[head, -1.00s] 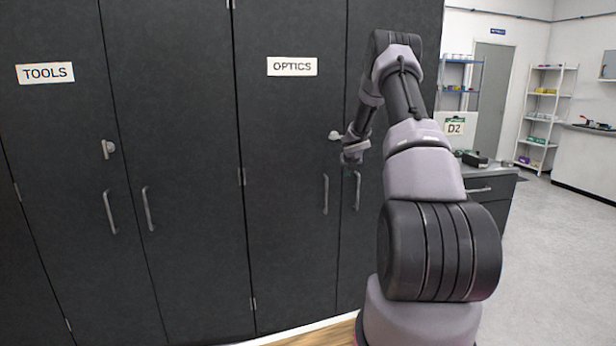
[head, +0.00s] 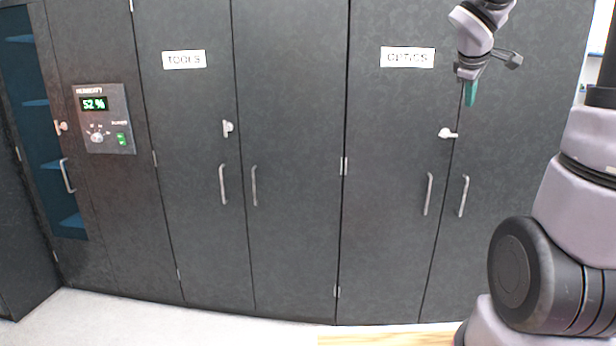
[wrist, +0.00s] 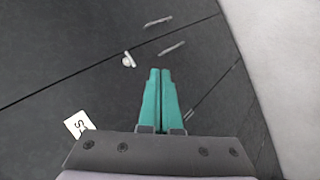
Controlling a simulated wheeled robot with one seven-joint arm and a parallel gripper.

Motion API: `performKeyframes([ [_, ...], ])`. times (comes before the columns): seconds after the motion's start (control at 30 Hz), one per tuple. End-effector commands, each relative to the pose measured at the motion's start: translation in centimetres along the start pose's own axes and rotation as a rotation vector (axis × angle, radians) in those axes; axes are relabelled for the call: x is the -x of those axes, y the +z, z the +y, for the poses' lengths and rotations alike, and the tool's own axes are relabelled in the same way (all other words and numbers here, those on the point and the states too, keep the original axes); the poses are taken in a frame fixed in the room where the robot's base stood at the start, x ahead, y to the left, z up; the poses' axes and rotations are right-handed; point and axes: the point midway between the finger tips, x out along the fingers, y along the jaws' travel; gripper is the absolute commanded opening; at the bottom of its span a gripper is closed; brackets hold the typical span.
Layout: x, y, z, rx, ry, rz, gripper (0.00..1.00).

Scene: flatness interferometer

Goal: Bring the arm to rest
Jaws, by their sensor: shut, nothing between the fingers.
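My gripper (head: 470,94) is at the upper right of the head view, in front of the cabinet marked OPTICS (head: 395,180). Its green fingers point down. In the wrist view my gripper (wrist: 160,72) shows its two green fingers together, with nothing between them. Part of my arm runs out of the top and right of the head view, so its middle links are hidden. The fingers look apart from the cabinet doors, though the exact gap is hard to tell.
A cabinet marked TOOLS (head: 185,180) stands to the left, all its doors shut. Further left is a humidity panel (head: 104,118) reading 52 % beside a glass-fronted cabinet (head: 42,120). The OPTICS latch (head: 447,133) and handles (head: 428,194) stick out. Pale floor (head: 150,325) in front is clear.

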Motion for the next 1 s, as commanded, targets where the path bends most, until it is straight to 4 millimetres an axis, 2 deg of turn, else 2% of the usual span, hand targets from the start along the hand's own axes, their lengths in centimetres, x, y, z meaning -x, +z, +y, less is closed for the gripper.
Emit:
performKeyframes([
  [0.03, 2.7, 0.7, -1.6, -0.126, -0.028, 0.015, 0.0],
  [0.2, 9.7, 3.0, -8.3, -0.559, -0.184, 0.048, 0.0],
  [0.4, 16.0, 4.8, -16.2, -0.976, -0.419, 0.062, 0.0],
  [0.5, 18.0, 5.2, -18.8, -1.104, -0.515, 0.059, 0.0],
  [0.6, 19.1, 5.5, -20.4, -1.177, -0.575, 0.053, 0.0],
  [0.7, 19.5, 5.5, -21.0, -1.207, -0.602, 0.049, 0.0],
  [1.0, 19.6, 5.5, -21.0, -1.208, -0.602, 0.049, 0.0],
])
